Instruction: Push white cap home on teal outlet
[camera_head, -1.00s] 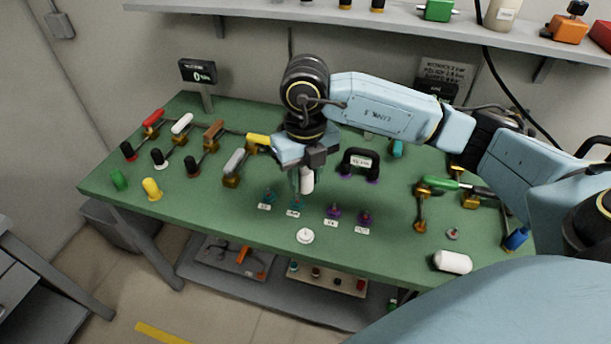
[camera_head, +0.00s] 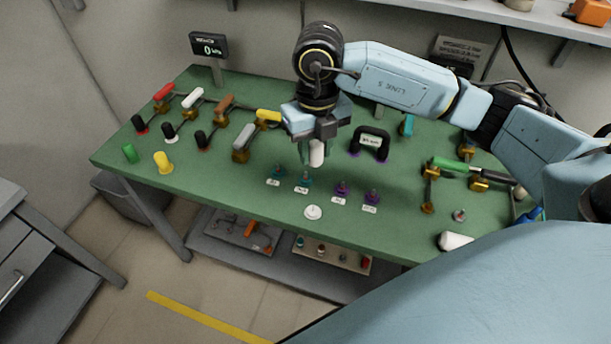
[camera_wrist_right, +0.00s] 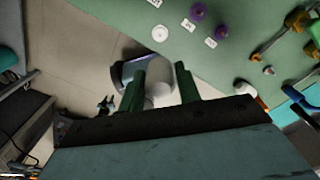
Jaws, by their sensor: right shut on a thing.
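My right gripper (camera_head: 311,155) is shut on a white cap (camera_head: 317,153) and holds it upright above the table. In the right wrist view the white cap (camera_wrist_right: 158,92) sits between the two green fingers. Two teal outlets stand on the green table: a left one (camera_head: 278,171) and a right one (camera_head: 305,179), each with a small label in front. The cap is above and slightly right of the right teal outlet in the head view, apart from it. The teal outlets do not show clearly in the wrist view. My left gripper is not in view.
Two purple outlets (camera_head: 342,188) (camera_head: 373,197) stand to the right. A white disc (camera_head: 313,212) lies near the front edge. A black handle (camera_head: 370,144) stands behind, valves with coloured handles (camera_head: 194,97) at left, and a white cylinder (camera_head: 455,241) at front right.

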